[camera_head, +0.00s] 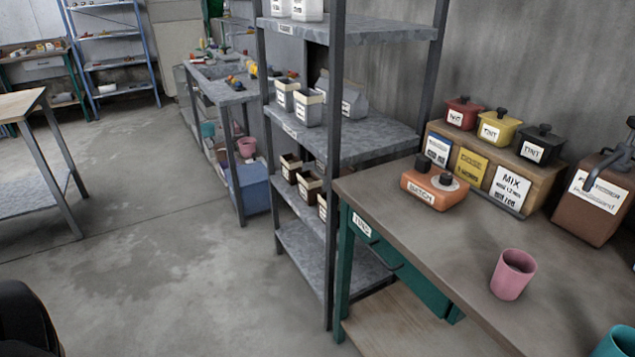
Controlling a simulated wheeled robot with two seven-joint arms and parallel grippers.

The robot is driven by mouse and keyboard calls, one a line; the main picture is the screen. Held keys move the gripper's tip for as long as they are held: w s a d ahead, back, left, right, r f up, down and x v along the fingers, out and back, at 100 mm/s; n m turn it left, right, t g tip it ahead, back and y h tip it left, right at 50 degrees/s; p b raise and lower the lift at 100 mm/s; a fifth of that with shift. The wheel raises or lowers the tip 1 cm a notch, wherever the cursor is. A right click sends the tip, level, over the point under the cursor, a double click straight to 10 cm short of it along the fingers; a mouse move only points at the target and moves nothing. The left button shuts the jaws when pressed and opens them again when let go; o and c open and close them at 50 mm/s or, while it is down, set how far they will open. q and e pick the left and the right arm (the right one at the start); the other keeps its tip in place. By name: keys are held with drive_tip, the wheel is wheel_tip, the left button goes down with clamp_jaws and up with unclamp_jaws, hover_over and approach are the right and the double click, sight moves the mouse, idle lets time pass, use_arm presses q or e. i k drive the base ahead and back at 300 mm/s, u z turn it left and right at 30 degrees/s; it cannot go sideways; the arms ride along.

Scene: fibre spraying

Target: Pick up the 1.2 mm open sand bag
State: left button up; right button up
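Several labelled bags stand on a grey metal shelf rack (375,135) in the middle of the head view. Two grey bags with pale folded tops, a front one (308,110) and one to its left (285,97), stand upright on the middle shelf. A plain grey bag (354,98) stands behind them. Brown bags with pale tops (309,188) stand one shelf lower. White bags (307,10) on the top shelf are cut off by the picture edge. The labels are too small to read, so I cannot tell which bag is 1.2 mm. Neither gripper shows.
A workbench (440,235) at right holds an orange batch device (435,188), a pink cup (513,274), tint pots (497,127) and a brown container (592,200). A rack post partly covers the bags. Open concrete floor (150,260) lies left of the rack.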

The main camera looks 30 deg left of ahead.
sight(310, 185)
drive_tip(key=u, duration=2.45)
drive_tip(key=i, duration=2.3)
drive_tip(key=z, duration=2.35)
